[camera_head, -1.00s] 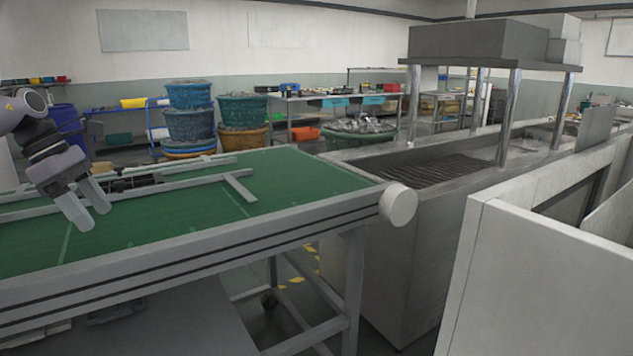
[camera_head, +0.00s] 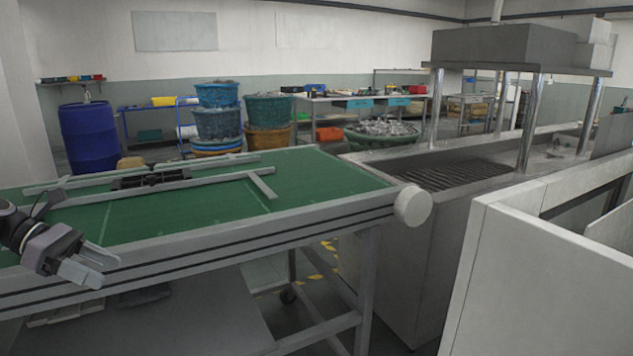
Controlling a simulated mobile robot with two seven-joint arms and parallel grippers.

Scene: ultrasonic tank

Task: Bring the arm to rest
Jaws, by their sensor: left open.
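My left gripper (camera_head: 92,265) shows at the lower left, its two grey fingers pointing right and apart with nothing between them. Its arm comes in from the left edge, and only the wrist part shows. The gripper appears in front of the near side rail of the green conveyor table (camera_head: 180,215); the exact gap between them cannot be told. My right gripper is not in view.
The conveyor's near rail and round roller end (camera_head: 412,206) lie to the right of my gripper. A steel ultrasonic tank (camera_head: 445,172) stands beyond, with pale panels (camera_head: 540,270) in front. A blue barrel (camera_head: 88,138) and several tubs (camera_head: 218,124) stand behind.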

